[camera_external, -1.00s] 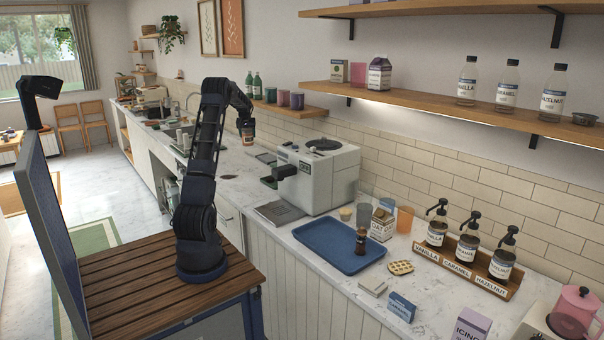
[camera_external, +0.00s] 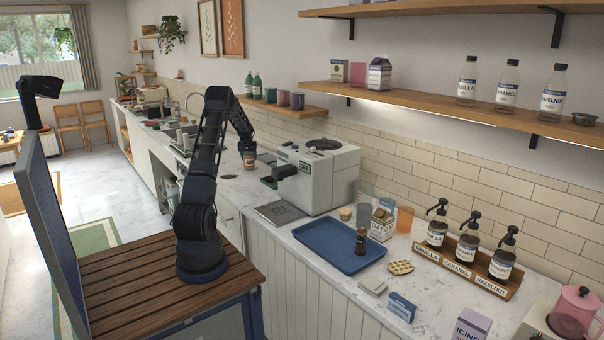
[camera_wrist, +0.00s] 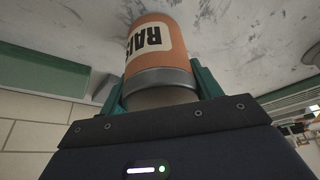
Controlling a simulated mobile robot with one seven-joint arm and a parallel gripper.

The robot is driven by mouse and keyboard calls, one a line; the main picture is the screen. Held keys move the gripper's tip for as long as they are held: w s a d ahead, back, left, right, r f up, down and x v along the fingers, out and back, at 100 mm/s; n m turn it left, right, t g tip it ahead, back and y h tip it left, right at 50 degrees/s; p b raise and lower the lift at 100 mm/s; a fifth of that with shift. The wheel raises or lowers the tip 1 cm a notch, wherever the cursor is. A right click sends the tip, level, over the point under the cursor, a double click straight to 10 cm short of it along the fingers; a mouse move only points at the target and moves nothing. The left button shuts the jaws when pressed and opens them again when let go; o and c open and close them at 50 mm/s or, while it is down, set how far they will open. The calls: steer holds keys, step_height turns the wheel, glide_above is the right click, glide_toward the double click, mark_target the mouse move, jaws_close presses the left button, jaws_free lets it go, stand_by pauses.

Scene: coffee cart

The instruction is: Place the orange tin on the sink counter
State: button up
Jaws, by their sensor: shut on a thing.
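The orange tin (camera_wrist: 155,50) fills the top of the wrist view, with a cream label with dark letters and a grey metal rim. My gripper (camera_wrist: 160,95) is shut on it, one green finger on each side. In the external view the tin (camera_external: 249,162) is small, at the end of my arm, low over or on the sink counter (camera_external: 232,186), left of the espresso machine. I cannot tell whether its base touches the marble. The sink (camera_external: 184,138) lies farther back along the same counter.
The white espresso machine (camera_external: 318,178) stands close on the right of my gripper. A small shelf (camera_external: 288,108) with green bottles and cups hangs on the wall behind. A dark small dish (camera_external: 228,177) lies on the counter to the left; marble around it is bare.

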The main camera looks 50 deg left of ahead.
steer(key=shift+f, duration=0.35)
steer(key=shift+f, duration=0.1)
steer(key=o, duration=1.1)
steer(key=shift+o, duration=0.2)
steer(key=v, duration=1.2)
